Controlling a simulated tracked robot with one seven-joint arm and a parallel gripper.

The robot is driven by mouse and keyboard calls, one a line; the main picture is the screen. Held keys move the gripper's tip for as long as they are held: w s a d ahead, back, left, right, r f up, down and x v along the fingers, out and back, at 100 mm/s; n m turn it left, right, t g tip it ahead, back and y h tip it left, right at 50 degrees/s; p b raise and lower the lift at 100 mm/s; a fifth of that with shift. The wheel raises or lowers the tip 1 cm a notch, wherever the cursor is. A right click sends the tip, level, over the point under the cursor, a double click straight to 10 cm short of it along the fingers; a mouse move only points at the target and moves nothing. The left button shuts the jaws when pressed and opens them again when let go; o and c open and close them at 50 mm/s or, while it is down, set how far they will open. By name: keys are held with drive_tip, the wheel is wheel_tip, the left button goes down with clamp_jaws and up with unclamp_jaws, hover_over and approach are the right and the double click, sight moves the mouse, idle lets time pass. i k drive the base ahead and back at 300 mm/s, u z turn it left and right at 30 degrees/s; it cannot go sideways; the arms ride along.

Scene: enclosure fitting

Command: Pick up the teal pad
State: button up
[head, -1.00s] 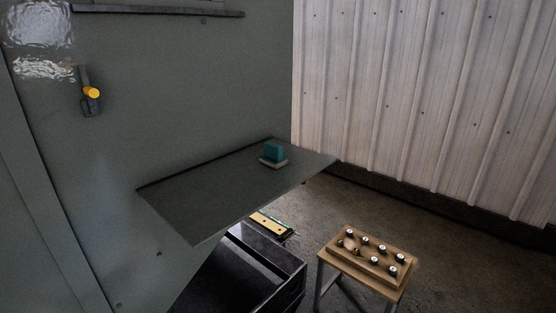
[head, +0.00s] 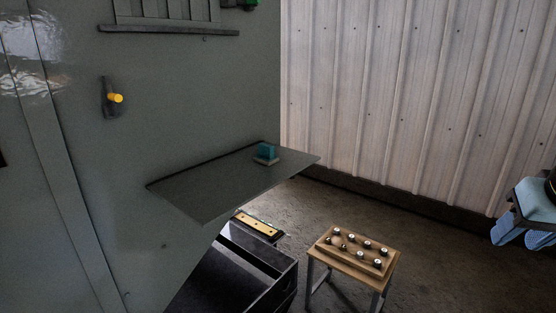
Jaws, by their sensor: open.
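The teal pad (head: 267,150) is a small block with a pale base. It sits upright on the dark grey shelf (head: 210,191), close to the shelf's far right end. The shelf juts out from a tall grey enclosure wall. Nothing covers the pad. My gripper is not clearly visible in the head view, so I cannot see where it is relative to the pad.
A small wooden stool (head: 356,253) holds several knobs. A black open box (head: 250,264) lies below the shelf, with a yellow strip (head: 257,223) behind it. A yellow-tipped handle (head: 115,98) is on the enclosure. A blue-padded object (head: 535,203) stands at the right edge.

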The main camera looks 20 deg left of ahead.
sight(266, 155)
drive_tip(key=u, duration=0.1)
drive_tip(key=k, duration=0.3)
drive_tip(key=u, duration=0.95)
drive_tip(key=i, duration=0.55)
drive_tip(key=u, duration=0.05)
